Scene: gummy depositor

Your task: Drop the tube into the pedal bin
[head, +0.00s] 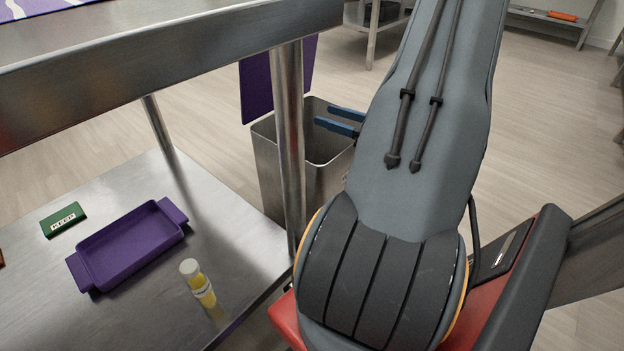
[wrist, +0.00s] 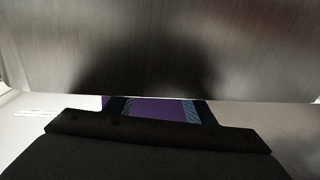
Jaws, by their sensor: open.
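The steel pedal bin (head: 275,170) stands behind the table leg, its purple lid (head: 260,85) raised upright. My gripper (head: 323,115) is above the right side of the bin's mouth, its blue fingers pointing left towards the lid. It is open, with no tube seen between the fingers. In the wrist view, the fingers of my gripper (wrist: 160,101) frame a purple surface, probably the lid, below a broad shadowed steel surface. A yellow tube-like container with a white cap (head: 197,283) stands on the lower shelf. The bin's floor is hidden.
The lower steel shelf (head: 130,320) also holds a purple tray (head: 130,245) and a green block marked KEEP (head: 63,220). The steel tabletop (head: 160,75) and its leg (head: 289,140) stand close left of the bin. Floor behind the bin is clear.

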